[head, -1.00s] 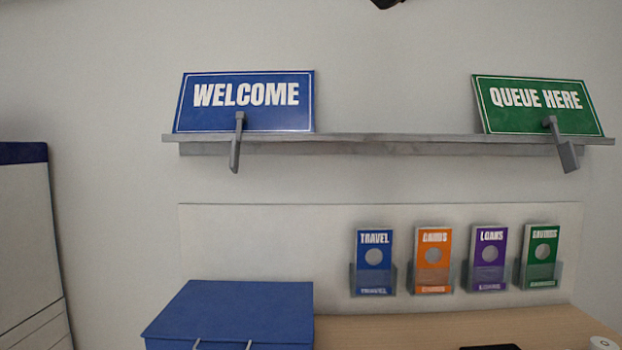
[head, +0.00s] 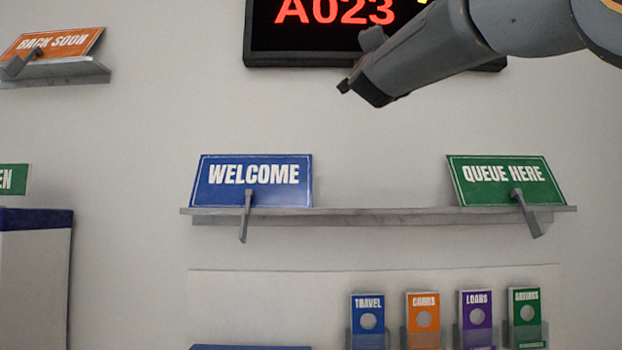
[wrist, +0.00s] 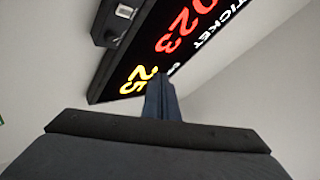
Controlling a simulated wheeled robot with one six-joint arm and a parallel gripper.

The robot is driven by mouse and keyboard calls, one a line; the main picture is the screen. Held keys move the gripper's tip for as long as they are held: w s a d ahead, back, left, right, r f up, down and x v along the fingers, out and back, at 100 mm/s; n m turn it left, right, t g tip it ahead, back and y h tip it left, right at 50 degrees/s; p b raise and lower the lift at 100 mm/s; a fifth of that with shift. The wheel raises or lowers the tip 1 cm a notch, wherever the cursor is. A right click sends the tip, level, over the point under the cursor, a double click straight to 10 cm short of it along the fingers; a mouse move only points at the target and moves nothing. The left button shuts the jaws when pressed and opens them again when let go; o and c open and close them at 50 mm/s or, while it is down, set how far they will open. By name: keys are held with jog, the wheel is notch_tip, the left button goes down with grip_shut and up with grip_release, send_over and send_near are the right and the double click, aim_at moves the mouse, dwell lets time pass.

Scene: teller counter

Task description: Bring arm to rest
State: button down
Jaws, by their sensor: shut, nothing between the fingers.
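My gripper (head: 345,87) is at the end of my grey arm, which comes in from the top right of the head view. It points left and slightly down, in front of the wall and the lower edge of the dark ticket display. In the wrist view my gripper (wrist: 162,98) shows its fingers together, with nothing between them. The ticket display (wrist: 150,65) fills the upper middle of the wrist view, beyond the fingers.
The ticket display (head: 260,45) reads A023 in red. Below it, a shelf (head: 380,217) holds a blue WELCOME sign (head: 225,190) and a green QUEUE HERE sign (head: 490,190). An orange BACK SOON sign (head: 85,42) stands upper left. Leaflet holders (head: 366,342) are lower right.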

jog(key=w+a+f+n+g+y+b, duration=0.1)
jog(key=w+f+n+g+y, duration=0.2)
jog(key=f, duration=0.9)
jog(key=w+a+f+n+g+y, duration=0.15)
jog(key=w+f+n+y, duration=0.3)
jog(key=f, duration=0.75)
jog(key=w+a+f+n+g+y+b, duration=0.1)
jog(key=w+f+n+g+y, duration=0.25)
jog(key=f, duration=0.95)
notch_tip(320, 180, down, 17)
jog(key=s+n+g, duration=0.2)
jog(key=n, duration=0.1)
jog(key=s+d+f+n+g+b, duration=0.1)
jog(key=s+f+g, duration=0.1)
jog(key=s+f, duration=0.45)
jog(key=s+f+n+g, duration=0.1)
jog(key=s+f+g, duration=0.2)
jog(key=f, duration=0.7)
jog(key=s+d+f+n+g+b, duration=0.1)
jog(key=s+f+g, duration=0.1)
jog(key=s+f, duration=0.5)
jog(key=s+d+f+n+g, duration=0.2)
jog(key=s+f+g, duration=0.4)
jog(key=s+f, duration=1)
jog(key=shift+s+d+f+n+g+h+b, duration=0.3)
jog(key=shift+s+d+g+h+b, duration=0.1)
jog(key=shift+s, duration=0.8)
